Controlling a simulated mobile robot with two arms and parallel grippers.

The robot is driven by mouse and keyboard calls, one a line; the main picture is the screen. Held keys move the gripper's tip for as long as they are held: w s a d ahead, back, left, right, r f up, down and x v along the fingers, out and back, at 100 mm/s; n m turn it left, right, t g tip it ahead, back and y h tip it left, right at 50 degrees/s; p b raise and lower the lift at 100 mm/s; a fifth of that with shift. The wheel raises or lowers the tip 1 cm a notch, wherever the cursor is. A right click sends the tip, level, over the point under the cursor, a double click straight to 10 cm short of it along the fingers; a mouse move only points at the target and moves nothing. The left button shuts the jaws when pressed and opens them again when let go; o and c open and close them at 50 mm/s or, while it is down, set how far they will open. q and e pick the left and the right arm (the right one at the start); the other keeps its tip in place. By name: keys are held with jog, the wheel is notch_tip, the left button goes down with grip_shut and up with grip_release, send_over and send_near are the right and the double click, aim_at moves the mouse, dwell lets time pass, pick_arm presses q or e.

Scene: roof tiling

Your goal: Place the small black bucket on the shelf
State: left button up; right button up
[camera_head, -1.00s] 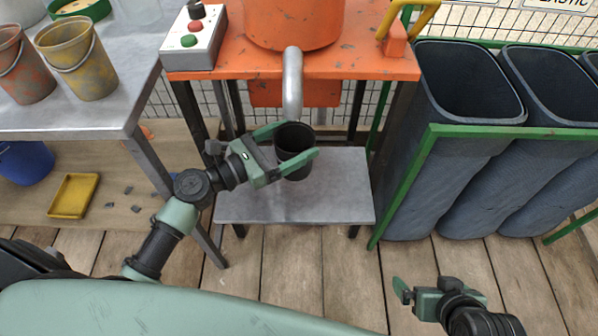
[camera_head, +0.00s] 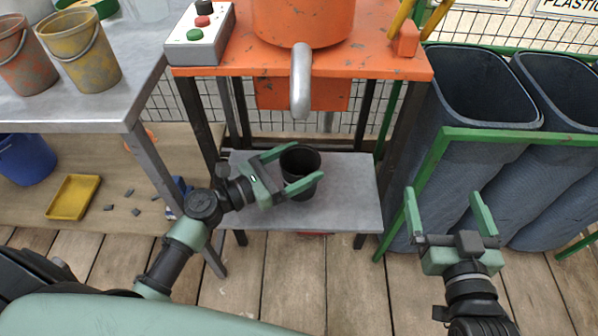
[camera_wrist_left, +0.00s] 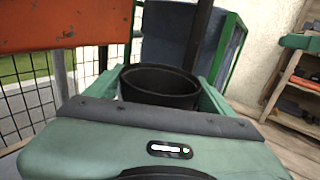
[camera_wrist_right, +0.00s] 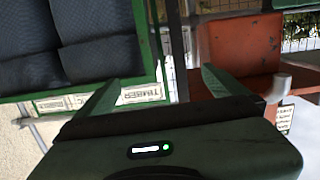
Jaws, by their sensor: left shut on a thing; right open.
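The small black bucket (camera_head: 299,158) is upright and empty-looking in the head view, below the end of the grey spout (camera_head: 301,90). My left gripper (camera_head: 306,162) is shut on it, with a finger on either side. The bucket also shows between the fingers in the left wrist view (camera_wrist_left: 160,85). A grey metal shelf (camera_head: 345,205) lies beneath the bucket; I cannot tell whether they touch. A wooden shelf (camera_wrist_left: 298,122) with items stands at the right in the left wrist view. My right gripper (camera_head: 442,195) is open and empty, in front of the bins.
The orange machine (camera_head: 303,20) stands above the metal shelf, with a button box (camera_head: 200,40) on its table. A metal table (camera_head: 75,115) with buckets is at left. Dark bins (camera_head: 480,95) in a green frame (camera_head: 490,134) stand at right. The plank floor in front is clear.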

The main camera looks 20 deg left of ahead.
aim_at(315, 164)
pick_arm(q)
notch_tip(315, 164, down, 3)
jog(key=shift+r+b, duration=0.1)
jog(key=shift+b, duration=0.55)
pick_arm(e)
notch_tip(315, 164, up, 7)
jog(key=a+t+y, duration=0.1)
jog(key=t, duration=0.3)
jog(key=shift+r, duration=0.2)
jog(key=shift+s, duration=0.1)
pick_arm(q)
jog(key=shift+f, duration=0.2)
jog(key=o, duration=1.7)
pick_arm(e)
jog(key=shift+s+r+t, duration=0.1)
jog(key=shift+r+t, duration=0.2)
jog(key=shift+r, duration=0.1)
